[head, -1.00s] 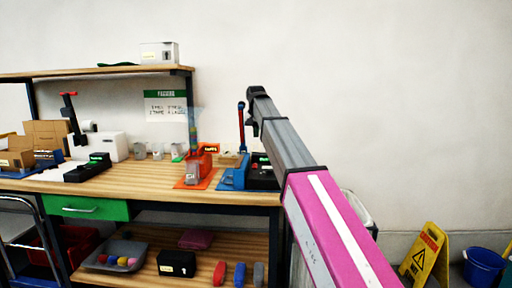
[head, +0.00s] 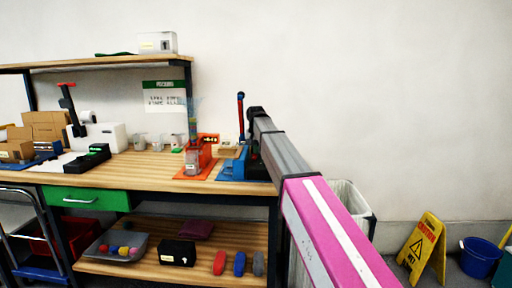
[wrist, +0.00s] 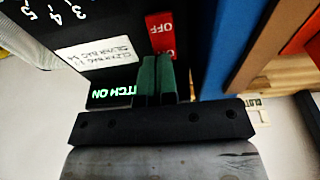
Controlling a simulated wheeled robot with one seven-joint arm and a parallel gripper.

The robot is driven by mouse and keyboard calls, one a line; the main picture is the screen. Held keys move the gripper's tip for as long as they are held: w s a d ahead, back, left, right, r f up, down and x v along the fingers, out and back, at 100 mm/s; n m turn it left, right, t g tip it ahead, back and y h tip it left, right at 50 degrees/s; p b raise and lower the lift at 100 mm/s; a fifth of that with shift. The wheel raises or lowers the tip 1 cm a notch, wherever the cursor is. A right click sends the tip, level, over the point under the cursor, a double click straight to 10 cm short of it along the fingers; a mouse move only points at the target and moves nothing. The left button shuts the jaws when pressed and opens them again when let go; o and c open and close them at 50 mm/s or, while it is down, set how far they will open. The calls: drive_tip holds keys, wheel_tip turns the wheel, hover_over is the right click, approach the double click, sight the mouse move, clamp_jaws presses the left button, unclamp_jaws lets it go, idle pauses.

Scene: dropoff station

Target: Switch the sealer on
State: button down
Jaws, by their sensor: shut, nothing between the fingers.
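The sealer (head: 233,168) is a blue machine with a raised blue-and-red lever at the right end of the bench. My arm hides much of it in the head view. A red switch (wrist: 160,30) marked OFF sits on this panel. My gripper (wrist: 153,65) is shut and empty, its dark green fingertips right at the switch's lower part. I cannot tell whether they touch it.
An orange device (head: 197,160) stands left of the sealer on the wooden bench (head: 150,172). Cups, a black device and boxes are further left. A bin (head: 350,197), a yellow wet-floor sign (head: 428,245) and a blue bucket (head: 481,256) are on the right.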

sight(255, 158)
drive_tip(key=shift+f, duration=0.2)
idle(0.3)
drive_tip(key=shift+s+r, duration=0.3)
drive_tip(key=shift+s, duration=0.4)
drive_tip(key=shift+w+r, duration=0.1)
drive_tip(key=shift+r, duration=0.15)
wheel_tip(255, 158, up, 13)
drive_tip(key=s, duration=0.2)
drive_tip(key=shift+s+r, duration=0.2)
drive_tip(key=shift+s, duration=0.1)
drive_tip(key=shift+r, duration=0.1)
